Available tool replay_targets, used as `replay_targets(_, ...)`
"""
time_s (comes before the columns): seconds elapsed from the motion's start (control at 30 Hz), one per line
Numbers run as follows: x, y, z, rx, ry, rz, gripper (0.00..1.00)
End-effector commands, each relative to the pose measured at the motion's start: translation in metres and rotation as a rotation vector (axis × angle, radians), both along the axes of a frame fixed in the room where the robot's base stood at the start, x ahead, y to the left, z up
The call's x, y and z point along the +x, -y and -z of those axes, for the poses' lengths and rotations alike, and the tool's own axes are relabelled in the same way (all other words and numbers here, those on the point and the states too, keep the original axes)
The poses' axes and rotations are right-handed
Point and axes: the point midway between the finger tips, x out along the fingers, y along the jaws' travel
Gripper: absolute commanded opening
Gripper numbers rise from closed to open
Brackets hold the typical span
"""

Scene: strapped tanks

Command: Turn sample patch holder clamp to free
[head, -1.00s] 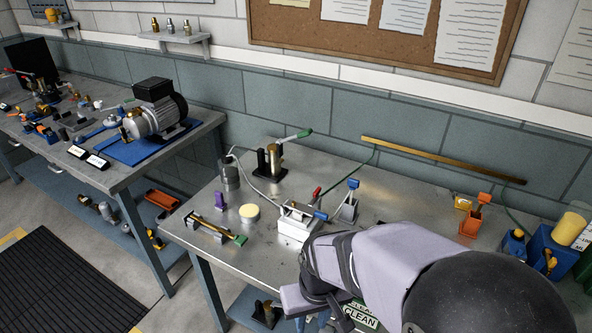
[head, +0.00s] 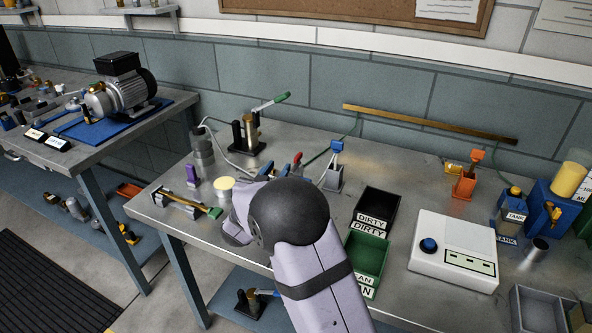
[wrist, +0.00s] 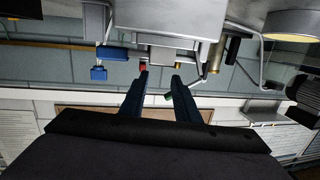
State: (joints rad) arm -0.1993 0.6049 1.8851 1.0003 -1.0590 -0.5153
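The likely sample patch holder, a white and metal box (wrist: 180,50), fills the top middle of the wrist view. A red handle (wrist: 143,69) and a blue handle (wrist: 113,53) show beside it. In the head view, my arm hides the box; the red handle (head: 297,160) shows behind the arm. A blue piece left of it could be a handle or a finger. My gripper (wrist: 160,76) is open, its dark fingers apart with no object clearly held. The left fingertip appears close to the red handle; contact cannot be told.
A green-handled lever fixture (head: 251,129) stands behind, and a post with a blue top (head: 336,165) stands right. A yellow-topped disc (head: 224,184) is left. Black (head: 377,207) and green (head: 368,255) bins and a white button box (head: 454,252) are to the right.

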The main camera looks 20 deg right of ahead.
Motion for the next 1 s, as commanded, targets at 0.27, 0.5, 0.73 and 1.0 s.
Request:
replay_targets(0.27, -0.011, 0.018, 0.006, -0.081, 0.062, 0.146, 0.29)
replay_targets(0.5, -0.010, 0.022, 0.004, -0.087, 0.064, 0.156, 0.29)
replay_targets(0.73, 0.005, 0.038, 0.004, -0.087, 0.063, 0.157, 0.29)
replay_targets(1.0, 0.029, 0.061, 0.004, -0.086, 0.064, 0.156, 0.29)
